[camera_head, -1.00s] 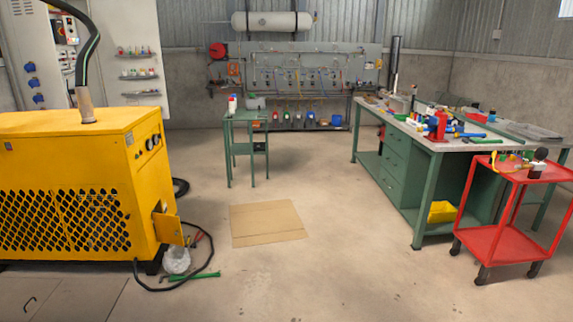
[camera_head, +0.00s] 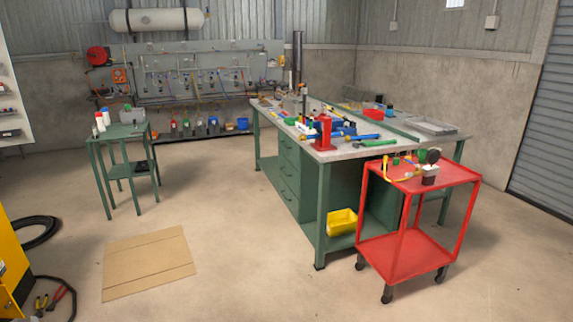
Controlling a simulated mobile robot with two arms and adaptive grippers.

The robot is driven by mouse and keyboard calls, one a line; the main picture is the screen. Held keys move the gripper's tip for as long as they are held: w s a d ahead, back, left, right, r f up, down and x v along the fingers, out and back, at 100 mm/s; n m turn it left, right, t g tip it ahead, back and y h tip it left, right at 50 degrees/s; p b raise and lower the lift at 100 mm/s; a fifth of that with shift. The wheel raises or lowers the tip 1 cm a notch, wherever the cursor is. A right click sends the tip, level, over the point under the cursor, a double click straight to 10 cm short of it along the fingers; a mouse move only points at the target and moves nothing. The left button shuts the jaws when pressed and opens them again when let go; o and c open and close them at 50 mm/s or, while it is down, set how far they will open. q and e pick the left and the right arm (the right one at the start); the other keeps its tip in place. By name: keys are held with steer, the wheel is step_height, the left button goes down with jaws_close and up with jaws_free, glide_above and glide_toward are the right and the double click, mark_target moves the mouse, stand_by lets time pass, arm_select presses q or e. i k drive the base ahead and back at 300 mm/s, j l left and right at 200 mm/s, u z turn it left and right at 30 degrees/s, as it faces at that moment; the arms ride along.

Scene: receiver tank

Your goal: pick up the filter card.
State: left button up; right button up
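I cannot make out a filter card for certain in the head view. A flat tan cardboard sheet (camera_head: 150,262) lies on the floor at the lower left; I cannot tell whether it is the card. Small items crowd the green workbench (camera_head: 318,236) and the red cart (camera_head: 400,262), too small to identify as a card. Neither of my grippers is in view.
A small green table (camera_head: 128,131) with bottles stands at the left. A yellow machine (camera_head: 12,262), a black hose (camera_head: 40,232) and pliers (camera_head: 53,298) are at the lower left. A yellow bin (camera_head: 342,222) sits under the workbench. The floor in the middle is open.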

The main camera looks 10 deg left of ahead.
mark_target(96, 136)
steer(key=i+j+u, duration=0.1)
steer(key=i+u, duration=0.25)
steer(key=i, duration=0.2)
steer(key=i+l+u, duration=0.1)
steer(key=i+u, duration=0.2)
steer(key=i, duration=0.2)
steer(key=i+l+u, duration=0.2)
steer(key=i+u, duration=0.15)
steer(key=i, duration=0.2)
steer(key=i+j+u, duration=0.1)
steer(key=i+u, duration=0.2)
steer(key=i, duration=0.4)
steer(key=i+u, duration=0.3)
steer(key=i, duration=0.45)
steer(key=i+l+u, duration=0.3)
steer(key=i, duration=0.4)
steer(key=i+u, duration=0.2)
steer(key=i, duration=2.25)
